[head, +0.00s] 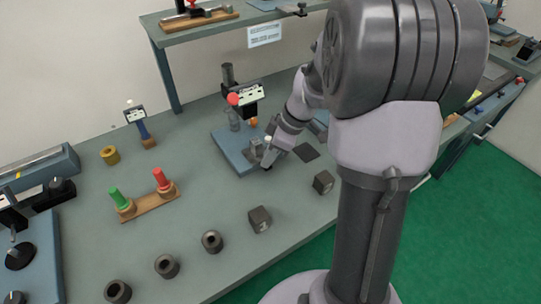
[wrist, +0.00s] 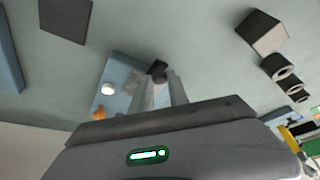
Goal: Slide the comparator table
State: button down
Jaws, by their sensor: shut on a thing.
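The comparator (head: 228,80) stands on a blue base (head: 222,148), with a dark column, a white display and a red ball. Its small grey table (head: 256,150) sits on the base below an orange tip. My gripper (head: 267,161) is low at the front of this table, its fingers shut on a dark knob there. In the wrist view, my gripper's fingers (wrist: 166,88) reach the dark knob (wrist: 157,68) beside the blue base (wrist: 125,68). A white round piece and an orange tip show to the left. The fingers partly hide the table.
Dark blocks (head: 260,219) and several dark rings (head: 212,241) lie along the bench front. A wooden stand with green and red plugs (head: 150,204) is to the left. A raised shelf (head: 215,20) is behind. Bare bench lies between these things.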

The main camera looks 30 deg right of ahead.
aim_at(261, 147)
jog(key=shift+w+r, duration=0.1)
jog(key=shift+w, duration=1.9)
jog(key=c, duration=1.3)
grip_release()
jog(key=shift+w, duration=0.15)
jog(key=shift+o, duration=0.2)
jog(key=p+v, duration=0.7)
jog(key=v, duration=1)
jog(key=shift+r, duration=0.1)
